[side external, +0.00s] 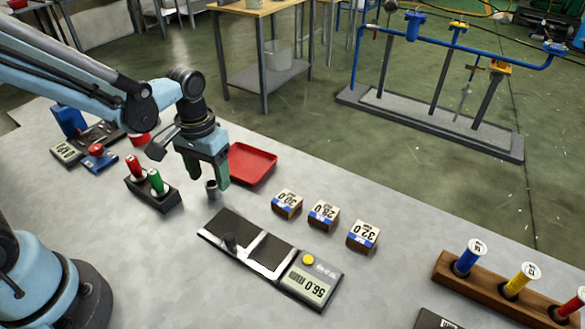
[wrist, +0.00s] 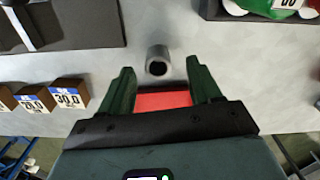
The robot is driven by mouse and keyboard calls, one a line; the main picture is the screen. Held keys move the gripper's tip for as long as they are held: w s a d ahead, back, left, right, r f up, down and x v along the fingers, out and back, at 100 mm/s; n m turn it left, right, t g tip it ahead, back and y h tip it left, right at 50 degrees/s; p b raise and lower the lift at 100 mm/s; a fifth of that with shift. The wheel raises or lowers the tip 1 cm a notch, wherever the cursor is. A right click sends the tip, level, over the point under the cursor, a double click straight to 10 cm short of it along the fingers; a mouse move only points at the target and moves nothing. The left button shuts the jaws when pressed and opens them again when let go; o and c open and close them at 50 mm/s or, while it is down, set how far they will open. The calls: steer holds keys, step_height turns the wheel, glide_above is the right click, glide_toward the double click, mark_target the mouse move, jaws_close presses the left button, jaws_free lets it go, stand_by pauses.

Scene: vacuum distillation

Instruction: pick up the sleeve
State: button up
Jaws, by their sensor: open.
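The sleeve is a small grey hollow cylinder (side external: 212,190) standing upright on the grey table. In the wrist view the sleeve (wrist: 157,61) shows its dark open bore and lies between the lines of the two green fingers, near their tips. My gripper (side external: 207,178) points down over the sleeve, with one finger in front of it in the side view. The gripper (wrist: 160,68) is open, with a gap on both sides of the sleeve. I cannot tell how far down the fingertips reach along it.
A red tray (side external: 252,163) lies behind the gripper. A black holder with red and green plugs (side external: 152,190) stands left. Labelled blocks (side external: 323,213) stand to the right. A measuring device with a display (side external: 270,262) lies in front. A wooden rack (side external: 500,292) stands far right.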

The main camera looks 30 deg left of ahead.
mark_target(212, 183)
steer(key=shift+d+f, duration=0.1)
steer(key=shift+f, duration=1.5)
steer(key=c, duration=1.2)
